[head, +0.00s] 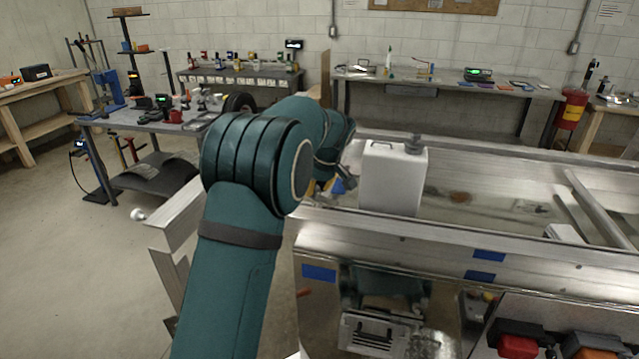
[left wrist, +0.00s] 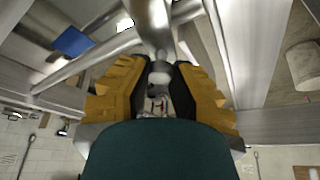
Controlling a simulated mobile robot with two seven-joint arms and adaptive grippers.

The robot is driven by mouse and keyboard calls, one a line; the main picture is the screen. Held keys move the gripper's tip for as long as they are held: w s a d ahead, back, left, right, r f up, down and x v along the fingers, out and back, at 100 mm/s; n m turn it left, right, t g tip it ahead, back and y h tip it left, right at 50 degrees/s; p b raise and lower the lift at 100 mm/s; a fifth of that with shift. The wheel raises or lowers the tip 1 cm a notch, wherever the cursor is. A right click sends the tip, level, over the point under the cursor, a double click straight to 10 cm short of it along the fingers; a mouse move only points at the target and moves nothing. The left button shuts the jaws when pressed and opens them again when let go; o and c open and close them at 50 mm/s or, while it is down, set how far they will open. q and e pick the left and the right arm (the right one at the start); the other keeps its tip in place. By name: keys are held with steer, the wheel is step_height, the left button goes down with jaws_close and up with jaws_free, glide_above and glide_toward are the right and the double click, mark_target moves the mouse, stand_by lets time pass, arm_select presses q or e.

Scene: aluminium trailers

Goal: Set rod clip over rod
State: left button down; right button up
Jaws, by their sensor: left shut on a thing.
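My left gripper (head: 322,188) shows only as a bit of yellow behind my own arm in the head view, at the left end of the trailer. In the left wrist view its yellow fingers with dark pads (left wrist: 162,88) are closed around a small light-grey piece (left wrist: 159,78), which I take to be the rod clip. A shiny metal cylinder (left wrist: 150,25) stands just beyond the fingertips. A slim metal rod (left wrist: 95,55) runs diagonally behind it. I cannot tell whether the grey piece touches the rod. My right gripper is in neither view.
A white canister (head: 393,180) with a dark cap stands on the trailer (head: 450,238) close right of my left gripper. Aluminium rails and side panels surround the fingers. Blue tape (left wrist: 74,41) marks one panel. Workbenches (head: 440,84) line the back wall; floor at left is open.

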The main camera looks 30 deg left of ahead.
arm_select(q)
steer(key=shift+s+f+n+g+p, duration=0.15)
steer(key=shift+s+n+g, duration=0.25)
steer(key=shift+n, duration=0.55)
steer(key=shift+s+n+g+p, duration=0.25)
steer(key=shift+s+n, duration=0.25)
steer(key=shift+n, duration=0.45)
steer(key=c, duration=0.7)
jaws_free()
steer(key=shift+d+r, duration=0.25)
steer(key=shift+r, duration=0.3)
steer(key=v, duration=1.1)
steer(key=shift+w+d, duration=0.1)
steer(key=shift+f, duration=0.1)
